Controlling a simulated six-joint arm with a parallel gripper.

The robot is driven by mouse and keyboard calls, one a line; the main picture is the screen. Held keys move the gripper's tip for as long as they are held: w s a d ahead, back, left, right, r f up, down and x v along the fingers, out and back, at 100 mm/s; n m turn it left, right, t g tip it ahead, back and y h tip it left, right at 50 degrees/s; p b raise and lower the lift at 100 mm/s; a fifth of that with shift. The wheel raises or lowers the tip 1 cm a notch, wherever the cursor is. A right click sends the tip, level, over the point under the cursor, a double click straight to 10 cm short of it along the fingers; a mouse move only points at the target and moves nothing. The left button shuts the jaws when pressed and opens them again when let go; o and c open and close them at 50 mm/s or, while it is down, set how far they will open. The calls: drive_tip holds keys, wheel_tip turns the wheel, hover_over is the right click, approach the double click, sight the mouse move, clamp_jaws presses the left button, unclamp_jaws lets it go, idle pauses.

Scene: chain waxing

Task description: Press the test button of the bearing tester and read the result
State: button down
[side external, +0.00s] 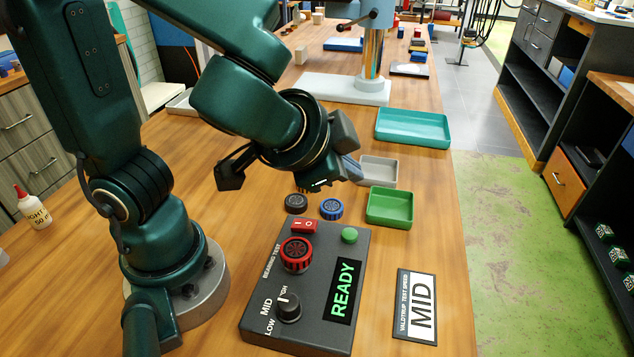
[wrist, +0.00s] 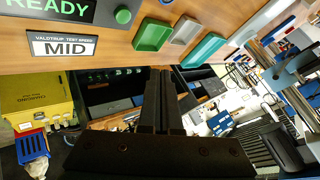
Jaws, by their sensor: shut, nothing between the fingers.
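The dark grey bearing tester (side external: 325,327) lies on the wooden bench in the side view, its display (side external: 343,290) showing READY in green. Its round green button (side external: 350,235) is at the far right corner; the button (wrist: 123,16) and READY display (wrist: 48,8) also show in the wrist view. A red bearing (side external: 296,254) sits on the tester, near a red switch (side external: 305,226) and a black speed knob (side external: 288,308); its exact setting is hard to tell. My gripper (side external: 354,168) is shut and empty, above and beyond the button, apart from it. Its fingers (wrist: 161,75) are together in the wrist view.
A card (side external: 418,305) reading MID lies right of the tester. A black bearing (side external: 296,204) and a blue bearing (side external: 332,208) lie behind it. Green (side external: 390,222), grey (side external: 379,183) and teal (side external: 412,142) trays stand along the bench's right side.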

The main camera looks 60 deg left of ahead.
sight(343, 239)
drive_tip(key=shift+f, duration=4.35)
drive_tip(key=shift+f, duration=0.15)
drive_tip(key=shift+f, duration=0.3)
